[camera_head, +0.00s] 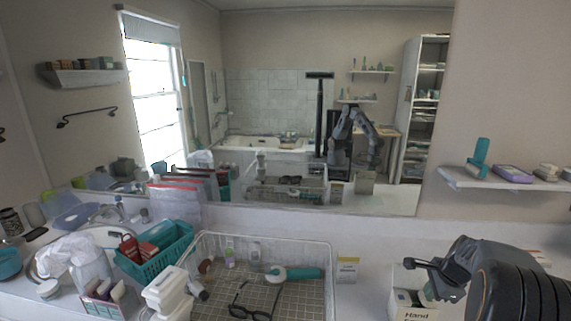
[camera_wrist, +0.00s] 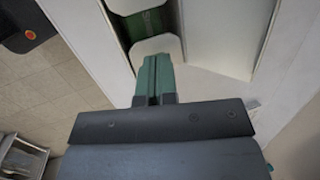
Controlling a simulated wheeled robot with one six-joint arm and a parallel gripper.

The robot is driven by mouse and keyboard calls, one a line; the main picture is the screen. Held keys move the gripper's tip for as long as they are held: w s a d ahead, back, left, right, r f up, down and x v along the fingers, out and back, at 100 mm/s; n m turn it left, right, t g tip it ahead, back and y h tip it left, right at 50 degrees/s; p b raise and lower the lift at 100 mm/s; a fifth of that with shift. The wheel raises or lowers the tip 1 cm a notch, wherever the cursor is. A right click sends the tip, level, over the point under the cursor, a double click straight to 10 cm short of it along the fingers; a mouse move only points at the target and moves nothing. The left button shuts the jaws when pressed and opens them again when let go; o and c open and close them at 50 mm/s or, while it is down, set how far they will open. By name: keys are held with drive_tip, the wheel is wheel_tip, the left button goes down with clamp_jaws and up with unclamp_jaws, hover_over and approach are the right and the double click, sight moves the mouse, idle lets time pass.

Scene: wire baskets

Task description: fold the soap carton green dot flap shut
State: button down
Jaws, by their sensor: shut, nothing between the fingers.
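The soap carton (camera_head: 408,309) is a white box with "Hand" lettering, standing on the counter at the lower right. In the wrist view the carton's white walls and flaps (camera_wrist: 156,46) fill the upper part. Its top looks at least partly open, with something green (camera_wrist: 145,22) showing inside. I cannot make out a green dot on any flap. My gripper (camera_head: 429,291) is over the carton's top, pointing down. In the wrist view its green fingers (camera_wrist: 155,66) are together and empty, close to a rounded white flap; I cannot tell whether they touch it.
A wire basket (camera_head: 330,262) left of the carton holds glasses and a teal-handled item. A small white and yellow box (camera_head: 347,269) stands between them. A teal basket (camera_head: 130,268) is further left. A shelf (camera_head: 512,182) is on the right wall. A mirror spans the back.

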drive_tip(key=shift+r+p, duration=1.75)
drive_tip(key=shift+r, duration=0.7)
drive_tip(key=v, duration=1.3)
drive_tip(key=shift+s+r+b, duration=0.15)
drive_tip(key=shift+r+b, duration=0.2)
